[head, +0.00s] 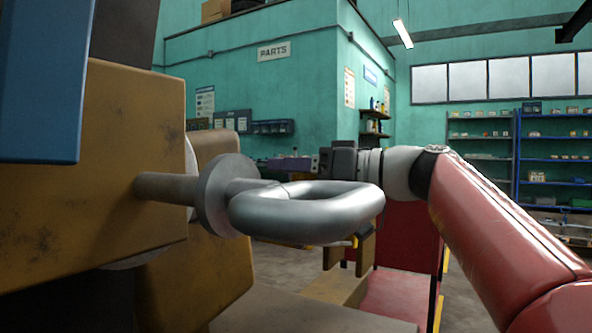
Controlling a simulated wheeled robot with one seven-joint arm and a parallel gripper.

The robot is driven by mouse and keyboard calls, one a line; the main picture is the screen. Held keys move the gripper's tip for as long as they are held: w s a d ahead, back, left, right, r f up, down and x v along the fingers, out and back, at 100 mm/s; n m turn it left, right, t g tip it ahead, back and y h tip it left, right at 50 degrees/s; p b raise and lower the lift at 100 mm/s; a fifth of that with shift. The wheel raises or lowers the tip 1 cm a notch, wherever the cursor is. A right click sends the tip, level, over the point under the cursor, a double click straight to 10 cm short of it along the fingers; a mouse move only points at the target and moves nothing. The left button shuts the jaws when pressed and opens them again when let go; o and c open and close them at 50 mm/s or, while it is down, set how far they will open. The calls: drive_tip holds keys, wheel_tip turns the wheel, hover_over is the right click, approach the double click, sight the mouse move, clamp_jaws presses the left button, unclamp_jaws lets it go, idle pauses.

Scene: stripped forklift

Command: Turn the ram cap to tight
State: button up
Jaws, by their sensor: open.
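A grey metal rod (165,188) sticks out of a worn yellow block at the left. It carries a round collar (214,195) and a thick silver ring (305,208) lying nearly flat in front of me. I cannot tell for sure which of these parts is the ram cap. My red and white arm reaches in from the right.
The yellow block (95,170) and a blue part (42,75) fill the left side. A red stand (405,255) with yellowish pieces is behind the ring. Blue shelves (555,155) stand far right. Some grey floor (280,262) shows clear beyond.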

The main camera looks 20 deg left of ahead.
drive_tip(key=c, duration=1)
